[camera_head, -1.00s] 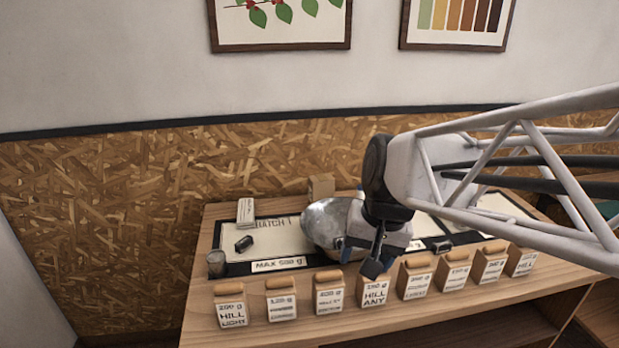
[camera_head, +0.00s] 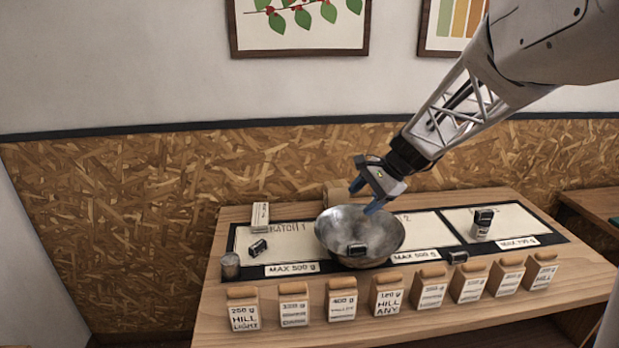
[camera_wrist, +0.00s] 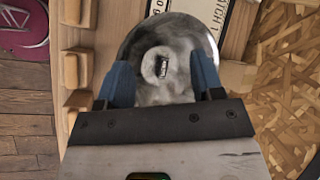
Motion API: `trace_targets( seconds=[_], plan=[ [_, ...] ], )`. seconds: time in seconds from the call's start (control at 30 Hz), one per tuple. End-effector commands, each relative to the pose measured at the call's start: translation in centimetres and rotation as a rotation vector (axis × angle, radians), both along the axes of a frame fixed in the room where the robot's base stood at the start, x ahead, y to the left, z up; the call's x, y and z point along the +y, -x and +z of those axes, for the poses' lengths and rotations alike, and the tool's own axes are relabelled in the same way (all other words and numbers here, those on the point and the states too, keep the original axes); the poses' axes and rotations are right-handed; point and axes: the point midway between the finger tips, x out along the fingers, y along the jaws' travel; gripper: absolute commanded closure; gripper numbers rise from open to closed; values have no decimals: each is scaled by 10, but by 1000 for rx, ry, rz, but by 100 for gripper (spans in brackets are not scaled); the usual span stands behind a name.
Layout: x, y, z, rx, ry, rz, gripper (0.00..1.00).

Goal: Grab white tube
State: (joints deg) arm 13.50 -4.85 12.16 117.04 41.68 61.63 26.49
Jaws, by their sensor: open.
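I cannot pick out a plain white tube with certainty. A small upright whitish piece with a black top (camera_head: 481,227) stands on the right-hand panel. My gripper (camera_head: 365,198) is open and empty above the back of the metal bowl (camera_head: 335,232). In the wrist view its blue fingers (camera_wrist: 161,64) are spread over the bowl (camera_wrist: 178,32).
Several labelled bags (camera_head: 388,297) line the table's front edge. A grey canister (camera_head: 230,267) stands at the left, and a small black piece (camera_head: 258,248) lies on the left panel. The middle panel is mostly clear.

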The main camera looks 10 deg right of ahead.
Motion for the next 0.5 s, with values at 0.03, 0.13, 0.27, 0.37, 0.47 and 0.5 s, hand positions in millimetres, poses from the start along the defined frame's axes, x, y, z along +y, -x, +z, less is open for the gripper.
trace_targets(
  seconds=[0.03, 0.13, 0.27, 0.37, 0.47, 0.5],
  plan=[
    [-6, -13, -5, 17, -27, -32, 39],
    [-17, -38, -13, 43, -84, -100, 39],
    [-32, -70, -24, 79, -158, -187, 39],
    [-45, -93, -34, 109, -217, -251, 39],
    [-59, -117, -45, 136, -275, -316, 39],
    [-65, -126, -49, 145, -298, -343, 39]
  ],
)
